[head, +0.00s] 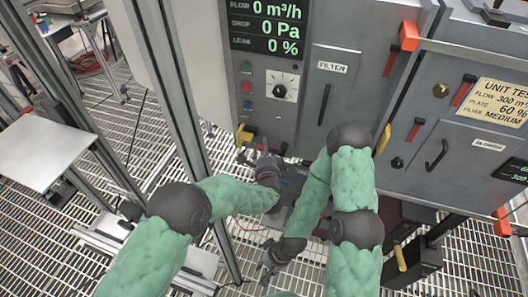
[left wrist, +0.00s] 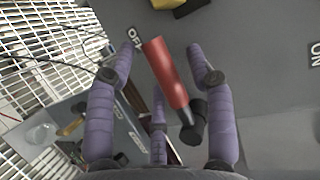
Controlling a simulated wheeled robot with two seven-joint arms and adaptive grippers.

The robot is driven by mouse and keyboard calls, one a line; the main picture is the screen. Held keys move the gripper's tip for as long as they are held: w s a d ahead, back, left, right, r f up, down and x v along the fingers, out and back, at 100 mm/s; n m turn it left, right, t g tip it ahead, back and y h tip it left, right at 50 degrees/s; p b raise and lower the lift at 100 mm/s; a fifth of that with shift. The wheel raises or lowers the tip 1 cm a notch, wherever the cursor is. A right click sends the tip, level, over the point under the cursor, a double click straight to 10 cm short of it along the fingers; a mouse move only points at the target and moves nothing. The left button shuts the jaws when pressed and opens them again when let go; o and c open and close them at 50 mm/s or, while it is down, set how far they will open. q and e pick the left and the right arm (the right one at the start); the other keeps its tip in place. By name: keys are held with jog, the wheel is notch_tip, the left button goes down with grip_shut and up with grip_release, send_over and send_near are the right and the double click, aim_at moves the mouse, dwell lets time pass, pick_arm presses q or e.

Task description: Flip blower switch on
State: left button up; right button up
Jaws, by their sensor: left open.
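The blower switch shows in the left wrist view as a red lever handle (left wrist: 168,72) on a black pivot (left wrist: 192,128). The handle tilts up and left, its tip close to the OFF label (left wrist: 133,38). The ON label (left wrist: 315,54) is at the right edge. My left gripper (left wrist: 162,52) is open, with its fingers on both sides of the red handle; I cannot tell if they touch it. In the head view my left gripper (head: 253,154) is at the panel's lower edge and hides the switch. My right gripper (head: 268,264) hangs lower, empty, its fingers looking apart.
The grey panel carries a flow display (head: 266,24), a rotary dial (head: 281,89), coloured buttons and a filter door (head: 328,95). A yellow part (head: 244,135) sits just above my left gripper. A metal post (head: 180,100) stands to the left. Grating covers the floor.

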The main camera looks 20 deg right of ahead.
pick_arm(q)
jog(key=shift+w, duration=0.35)
grip_shut()
